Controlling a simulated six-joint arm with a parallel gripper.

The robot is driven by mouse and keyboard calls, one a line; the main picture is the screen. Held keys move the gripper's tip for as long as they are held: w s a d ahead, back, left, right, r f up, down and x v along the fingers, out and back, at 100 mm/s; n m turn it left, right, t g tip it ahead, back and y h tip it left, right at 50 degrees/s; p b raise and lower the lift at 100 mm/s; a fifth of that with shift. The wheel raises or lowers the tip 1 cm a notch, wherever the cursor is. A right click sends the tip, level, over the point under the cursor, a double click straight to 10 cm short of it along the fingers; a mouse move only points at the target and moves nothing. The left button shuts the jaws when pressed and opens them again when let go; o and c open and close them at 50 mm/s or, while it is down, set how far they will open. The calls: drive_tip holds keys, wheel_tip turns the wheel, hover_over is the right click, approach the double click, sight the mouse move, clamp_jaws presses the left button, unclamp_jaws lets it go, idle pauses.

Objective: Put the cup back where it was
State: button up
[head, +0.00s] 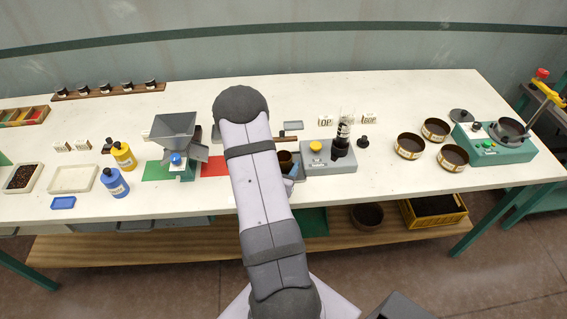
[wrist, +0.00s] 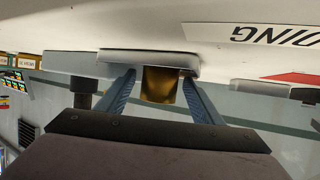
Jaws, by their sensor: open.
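The brown cup (head: 284,159) shows partly in the head view, just right of my arm near the middle of the bench; my arm hides the rest. In the wrist view, which looks upside down, the brass-brown cup (wrist: 161,84) lies between the two blue fingers of my gripper (wrist: 160,92). The fingers are open, one on each side, with a visible gap at both sides. In the head view my gripper (head: 294,170) is mostly hidden behind my arm, with a bit of blue finger showing beside the cup.
A grey device (head: 318,162) with a yellow button stands close right of the cup. A hopper machine (head: 174,128) and red mat (head: 215,167) are to the left. Several brown-rimmed sieves (head: 410,146) stand further right. A pale grey slab (wrist: 150,63) is near the cup.

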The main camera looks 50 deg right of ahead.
drive_tip(key=v, duration=0.9)
drive_tip(key=shift+r+p, duration=0.2)
drive_tip(key=shift+p, duration=0.15)
drive_tip(key=shift+s+a+r+p, duration=0.1)
drive_tip(key=shift+s+a+p, duration=0.2)
drive_tip(key=shift+a+p, duration=0.5)
drive_tip(key=shift+d, duration=0.15)
